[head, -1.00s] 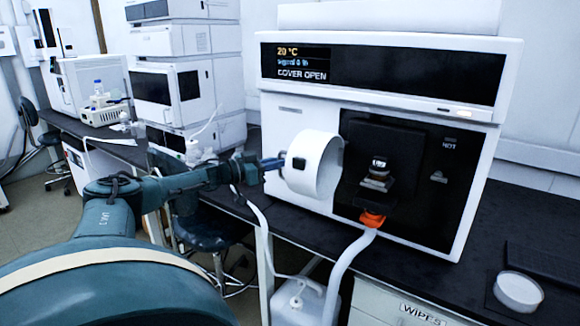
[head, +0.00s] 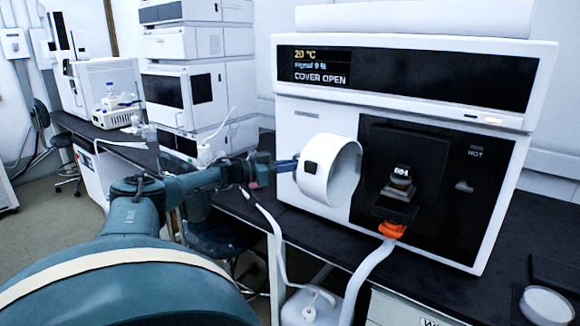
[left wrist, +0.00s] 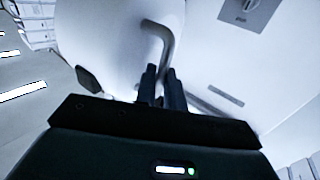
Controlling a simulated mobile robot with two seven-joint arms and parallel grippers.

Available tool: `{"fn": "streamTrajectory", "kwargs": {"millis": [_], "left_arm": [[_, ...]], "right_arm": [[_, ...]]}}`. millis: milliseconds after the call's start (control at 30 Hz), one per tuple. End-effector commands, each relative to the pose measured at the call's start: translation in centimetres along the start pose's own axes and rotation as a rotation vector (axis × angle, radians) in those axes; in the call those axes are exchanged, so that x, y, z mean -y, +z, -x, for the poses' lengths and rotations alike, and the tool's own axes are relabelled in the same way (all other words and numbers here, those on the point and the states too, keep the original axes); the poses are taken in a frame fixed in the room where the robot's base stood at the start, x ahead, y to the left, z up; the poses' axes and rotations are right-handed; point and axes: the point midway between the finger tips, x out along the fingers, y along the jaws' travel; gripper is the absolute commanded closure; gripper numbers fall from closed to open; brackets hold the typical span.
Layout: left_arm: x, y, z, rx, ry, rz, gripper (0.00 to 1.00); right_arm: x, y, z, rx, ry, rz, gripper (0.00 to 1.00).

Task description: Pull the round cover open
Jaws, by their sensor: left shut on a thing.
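The round white cover (head: 322,170) is swung open at the front of the white instrument (head: 300,112), to the left of its black recess. The display (head: 322,66) reads COVER OPEN. My left gripper (head: 292,165) reaches in from the left and is shut at the cover's outer side. In the left wrist view the two dark fingers (left wrist: 163,88) are closed on the curved grey handle (left wrist: 160,40) of the cover. The black recess (head: 415,180) shows a small metal fitting (head: 400,180). My right gripper is not in view.
An orange fitting (head: 391,230) with a white hose (head: 365,275) hangs below the recess. A white jug (head: 308,308) stands below the bench edge. Stacked white modules (head: 200,75) stand behind my left arm. A round white dish (head: 547,303) lies on the dark bench at right.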

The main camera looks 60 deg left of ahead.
Motion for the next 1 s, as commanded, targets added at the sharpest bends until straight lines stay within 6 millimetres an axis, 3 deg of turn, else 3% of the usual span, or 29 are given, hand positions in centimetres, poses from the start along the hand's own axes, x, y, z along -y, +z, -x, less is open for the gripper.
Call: {"fn": "streamTrajectory", "kwargs": {"millis": [33, 67, 300, 667, 1000], "left_arm": [[-0.1, -0.1, -0.1, -0.004, 0.004, 0.005, 1.0], [-0.1, -0.1, -0.1, -0.004, 0.004, 0.005, 0.88], [-0.1, 0.0, -0.1, -0.002, 0.002, 0.002, 0.68], [0.0, 0.2, 0.5, 0.004, 0.001, -0.001, 0.68], [0.0, 0.3, 5.0, 0.01, 0.001, -0.001, 0.68]], "right_arm": [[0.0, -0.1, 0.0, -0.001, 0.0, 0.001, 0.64], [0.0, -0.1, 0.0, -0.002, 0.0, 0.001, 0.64], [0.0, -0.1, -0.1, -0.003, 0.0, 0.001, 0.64], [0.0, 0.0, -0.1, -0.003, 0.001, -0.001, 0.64], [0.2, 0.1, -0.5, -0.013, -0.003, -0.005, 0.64]]}}
